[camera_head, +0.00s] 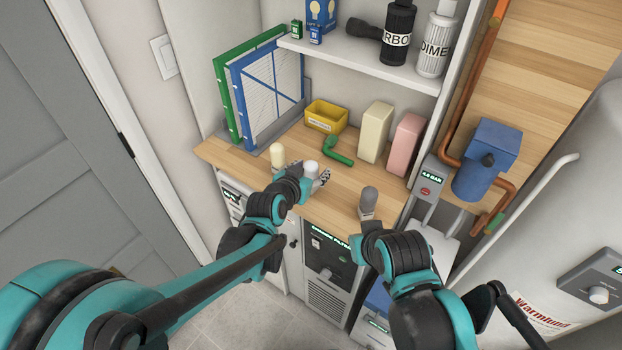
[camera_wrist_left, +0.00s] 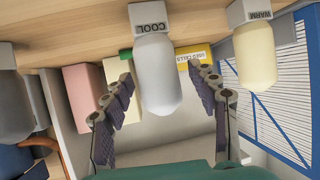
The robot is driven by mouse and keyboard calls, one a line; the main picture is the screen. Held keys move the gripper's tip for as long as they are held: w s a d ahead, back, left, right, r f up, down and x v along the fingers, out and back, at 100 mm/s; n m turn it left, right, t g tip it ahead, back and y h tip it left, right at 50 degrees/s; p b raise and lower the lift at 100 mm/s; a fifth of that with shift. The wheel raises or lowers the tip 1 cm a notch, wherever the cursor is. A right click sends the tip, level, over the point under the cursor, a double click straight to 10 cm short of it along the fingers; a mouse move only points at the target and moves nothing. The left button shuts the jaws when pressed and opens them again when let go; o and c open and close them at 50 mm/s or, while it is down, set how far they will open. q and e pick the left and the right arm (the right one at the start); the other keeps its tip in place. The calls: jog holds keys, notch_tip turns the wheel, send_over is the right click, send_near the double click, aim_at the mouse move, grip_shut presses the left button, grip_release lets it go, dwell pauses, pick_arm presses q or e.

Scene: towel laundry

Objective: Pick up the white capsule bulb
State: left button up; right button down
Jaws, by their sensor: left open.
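The white capsule bulb (camera_wrist_left: 157,78) stands on a base labelled COOL (camera_wrist_left: 145,18) in the left wrist view, which shows the scene upside down. In the head view the bulb (camera_head: 311,168) is near the counter's front edge, partly covered by my gripper. My left gripper (camera_head: 309,176) is open at the bulb. In the wrist view its two fingers (camera_wrist_left: 166,86) are on either side of the bulb, with visible gaps. My right arm reaches the counter front near a grey capsule bulb (camera_head: 369,197). Its fingers do not show.
A cream capsule bulb (camera_head: 278,153), on a base labelled WARM in the wrist view, stands close left of the white one. A green curved object (camera_head: 337,153), a yellow bin (camera_head: 325,116) and cream and pink boxes (camera_head: 407,142) are behind. Framed filters (camera_head: 262,92) lean at left.

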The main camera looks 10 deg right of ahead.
pick_arm(q)
jog(key=shift+s+r, duration=0.1)
jog(key=shift+r, duration=0.05)
jog(key=shift+c, duration=0.9)
jog(key=c, duration=1.1)
